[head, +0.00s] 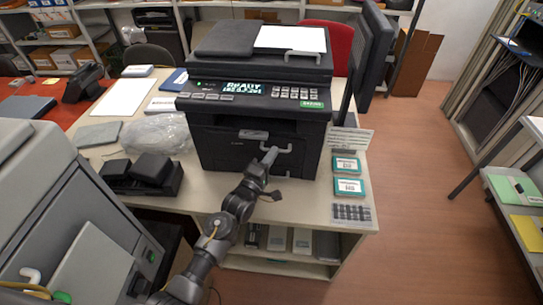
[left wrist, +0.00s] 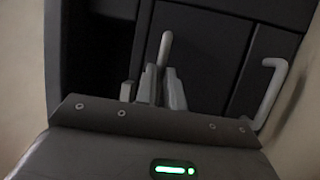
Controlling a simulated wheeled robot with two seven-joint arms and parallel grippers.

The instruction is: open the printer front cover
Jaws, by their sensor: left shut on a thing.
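The black printer (head: 262,62) stands on the pale desk, its lit display facing me. Its dark front cover (head: 222,150) looks closed, flush with the printer's front. My left gripper (head: 268,157) is at the front cover, in front of the printer. In the left wrist view the gripper's fingers (left wrist: 152,85) are close together around a pale grey bar handle (left wrist: 165,46) on the dark panel. A second pale bracket-shaped handle (left wrist: 272,90) shows at the right there. The exact finger contact is partly hidden. My right gripper is not in view.
Two green-edged cartridge boxes (head: 347,165) lie right of the printer on the desk (head: 300,215). A black device (head: 150,172) and clear plastic wrap (head: 158,133) lie to its left. A large grey machine (head: 70,200) fills the left front. Open floor (head: 430,170) lies at right.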

